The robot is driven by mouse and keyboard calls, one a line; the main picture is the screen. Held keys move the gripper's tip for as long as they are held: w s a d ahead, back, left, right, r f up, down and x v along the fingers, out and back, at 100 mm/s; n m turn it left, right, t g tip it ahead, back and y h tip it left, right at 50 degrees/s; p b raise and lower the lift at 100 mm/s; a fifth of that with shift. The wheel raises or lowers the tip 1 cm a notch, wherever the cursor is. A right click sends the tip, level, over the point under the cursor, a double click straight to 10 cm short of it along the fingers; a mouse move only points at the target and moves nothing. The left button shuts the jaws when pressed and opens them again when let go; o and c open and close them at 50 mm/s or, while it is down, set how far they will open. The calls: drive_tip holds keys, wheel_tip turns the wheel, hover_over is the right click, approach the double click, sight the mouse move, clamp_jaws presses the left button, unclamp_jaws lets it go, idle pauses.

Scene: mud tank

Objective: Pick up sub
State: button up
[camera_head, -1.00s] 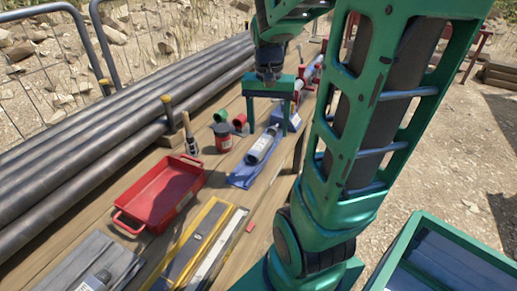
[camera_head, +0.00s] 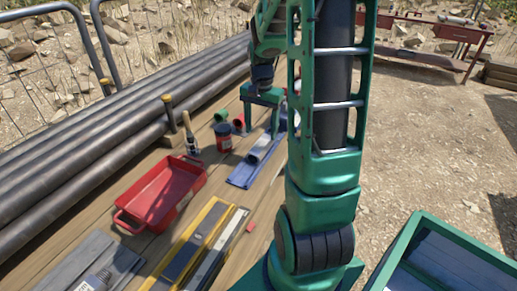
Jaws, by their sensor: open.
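A grey cylinder (camera_head: 262,146), which I take to be the sub, lies on a blue cloth (camera_head: 241,177) on the wooden bench. My gripper (camera_head: 261,128) is open and points down, just beyond the cylinder's far end. Its two green fingers stand apart with nothing visibly held between them. I cannot tell how high the fingertips are above the cloth or whether they touch the cylinder. My green arm hides part of the bench to the right.
A red can (camera_head: 223,138), a brush (camera_head: 190,135) and a green cup (camera_head: 221,116) stand left of the cylinder. A red tray (camera_head: 168,190) and a yellow-edged level (camera_head: 197,240) lie nearer. Long dark pipes (camera_head: 90,150) line the left side.

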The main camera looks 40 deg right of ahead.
sight(261, 143)
drive_tip(key=shift+s+a+f, duration=0.1)
drive_tip(key=shift+f, duration=1.25)
drive_tip(key=shift+s+f, duration=0.1)
drive_tip(key=shift+f, duration=1.25)
drive_tip(key=shift+c, duration=0.4)
drive_tip(key=c, duration=1.3)
drive_tip(key=shift+r, duration=0.1)
